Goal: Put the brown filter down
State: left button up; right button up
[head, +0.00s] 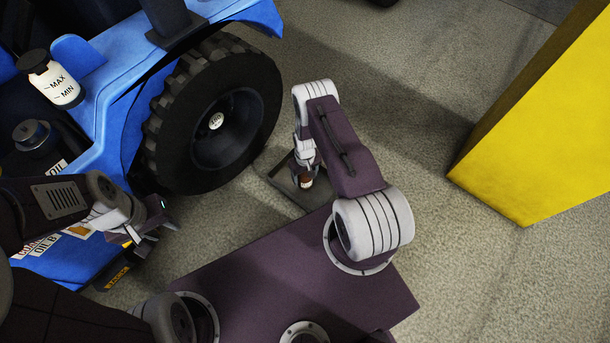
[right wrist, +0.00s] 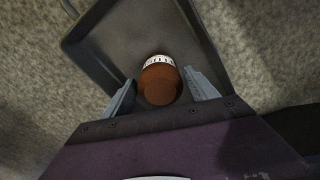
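The brown filter (right wrist: 160,82), a small brown cylinder with a white marked band, is over the dark tray (right wrist: 100,50) in the right wrist view. It appears to stand upright on the tray. My right gripper (right wrist: 160,76) has one finger on each side of it, with a narrow gap showing at each fingertip, so it looks open around the filter. In the head view the filter (head: 306,181) shows just below my right gripper (head: 305,165), over the tray (head: 275,180) on the floor. My left gripper (head: 158,236) looks open and empty near the blue vehicle.
A blue vehicle (head: 115,60) with a large black wheel (head: 215,115) stands at the left, close to the tray. A white MAX/MIN bottle (head: 55,82) sits on it. A yellow block (head: 550,130) stands at the right.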

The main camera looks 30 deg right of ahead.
notch_tip(320, 180, up, 22)
jog(key=w+a+p, duration=0.1)
jog(key=a+p, duration=0.1)
jog(key=p, duration=0.5)
jog(key=s+a+r, duration=0.2)
jog(key=s+r, duration=0.5)
jog(key=r, duration=0.3)
jog(key=s+a+r+t, duration=0.1)
jog(key=s+a+r, duration=0.2)
jog(key=s+r, duration=0.3)
notch_tip(320, 180, up, 5)
jog(key=shift+s+a, duration=0.25)
jog(key=shift+s, duration=0.15)
